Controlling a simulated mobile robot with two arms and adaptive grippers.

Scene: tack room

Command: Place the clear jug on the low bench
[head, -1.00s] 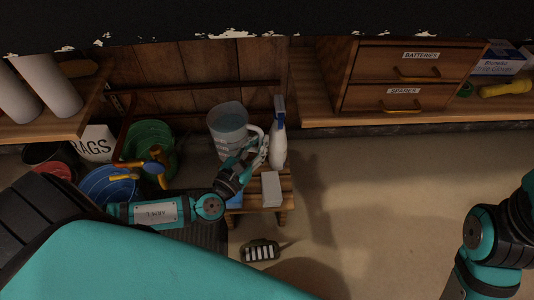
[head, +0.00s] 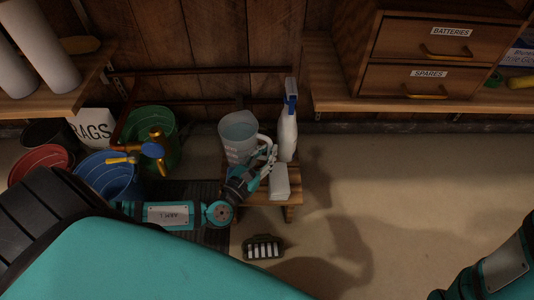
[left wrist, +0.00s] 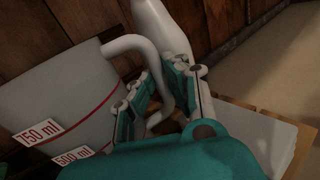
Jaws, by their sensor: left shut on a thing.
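The clear jug (head: 237,143) is upright over the back left of the low bench (head: 262,194). Its base is partly hidden by my gripper, so I cannot tell whether it touches the slats. My left gripper (head: 268,158) is shut on the jug's handle, on the right side of the jug. In the left wrist view the jug (left wrist: 58,103) shows a red line and volume labels, and the gripper's fingers (left wrist: 160,92) close around its white handle. Only part of my right arm shows at the lower right; its gripper is out of view.
A white spray bottle (head: 288,135) stands right of the jug. A pale block (head: 280,182) lies on the bench front. A brush (head: 263,248) lies on the floor before it. Green (head: 150,128), blue (head: 108,176) and red (head: 40,163) buckets stand left. Floor at right is clear.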

